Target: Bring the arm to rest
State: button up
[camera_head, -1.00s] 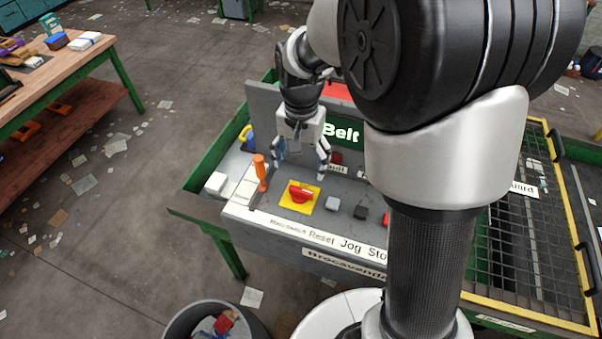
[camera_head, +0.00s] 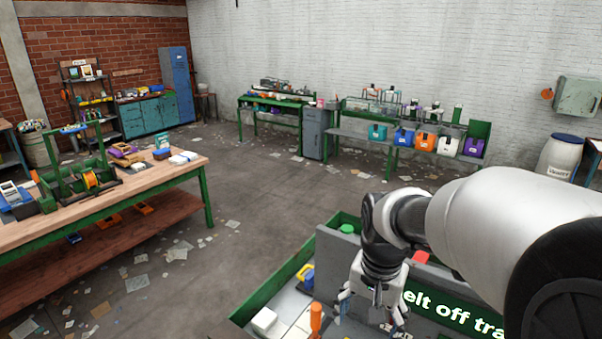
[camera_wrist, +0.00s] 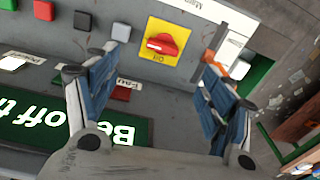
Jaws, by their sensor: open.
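My gripper (camera_head: 366,312) hangs above the grey control panel (camera_head: 420,322), in front of the green sign reading "elt off tra" (camera_head: 445,305). In the wrist view its two blue-padded fingers (camera_wrist: 163,62) are spread with nothing between them. A red rotary knob (camera_wrist: 162,44) on a yellow plate lies beyond the fingertips, apart from them. The word "Off" shows by the knob. My pale arm reaches in from the right in the head view.
An orange handle (camera_head: 316,318) stands left of my gripper. A white block (camera_head: 264,319) lies farther left. Black (camera_wrist: 83,20) and grey (camera_wrist: 121,33) buttons sit beside the knob. A wooden workbench (camera_head: 150,197) stands at left, with open floor between.

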jog(key=s+f+n+t+b, duration=0.3)
jog(key=s+n+b, duration=0.3)
jog(key=s, duration=1.2)
jog(key=shift+s+t+b, duration=0.15)
jog(key=shift+t+b, duration=0.25)
jog(key=shift+b, duration=0.8)
jog(key=shift+c, duration=0.6)
